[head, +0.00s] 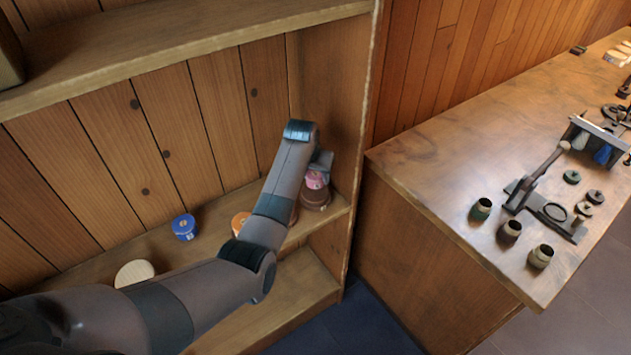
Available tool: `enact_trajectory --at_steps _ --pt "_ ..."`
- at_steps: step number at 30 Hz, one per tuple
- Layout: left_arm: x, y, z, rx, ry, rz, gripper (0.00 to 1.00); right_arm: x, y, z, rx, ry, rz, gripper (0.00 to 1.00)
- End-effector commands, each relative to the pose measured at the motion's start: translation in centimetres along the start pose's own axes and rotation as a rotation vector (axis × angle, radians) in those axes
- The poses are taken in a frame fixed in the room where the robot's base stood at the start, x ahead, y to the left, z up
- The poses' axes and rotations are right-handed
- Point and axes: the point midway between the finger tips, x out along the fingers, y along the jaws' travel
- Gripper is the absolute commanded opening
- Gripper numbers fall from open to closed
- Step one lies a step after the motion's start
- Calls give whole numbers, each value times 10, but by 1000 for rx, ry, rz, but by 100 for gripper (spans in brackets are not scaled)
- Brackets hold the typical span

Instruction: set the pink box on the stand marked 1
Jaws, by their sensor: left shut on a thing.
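The pink box (314,181) is at the right end of the wooden shelf, directly over a brown turned stand (316,201). A small pale label shows on that stand, but its number is too small to read. My left gripper (319,168) is shut on the pink box from above, partly hidden by my wrist. I cannot tell whether the box touches the stand. Another brown stand (294,215) is mostly hidden behind my left arm. My right gripper is not in view.
A blue spool (184,227), an orange spool (240,222) and a pale round disc (134,273) sit on the same shelf (95,267), partly behind my arm. The shelf's side wall (345,130) is close right. A workbench (430,165) with pots and tools stands farther right.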

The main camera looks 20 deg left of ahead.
Motion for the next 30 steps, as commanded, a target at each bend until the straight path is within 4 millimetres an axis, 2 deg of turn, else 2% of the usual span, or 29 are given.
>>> enact_trajectory --at_steps 3,9,23,24,25,30 --pt "12 0 6 0 -4 1 21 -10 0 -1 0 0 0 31" --pt "27 0 12 0 0 1 21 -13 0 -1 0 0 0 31" --pt "33 0 14 0 -1 0 21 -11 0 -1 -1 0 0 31" --pt "32 0 14 0 -1 0 53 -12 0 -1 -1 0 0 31" --pt "32 0 14 0 -1 0 60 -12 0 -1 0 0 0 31" --pt "32 0 14 0 -1 0 62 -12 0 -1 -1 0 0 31"
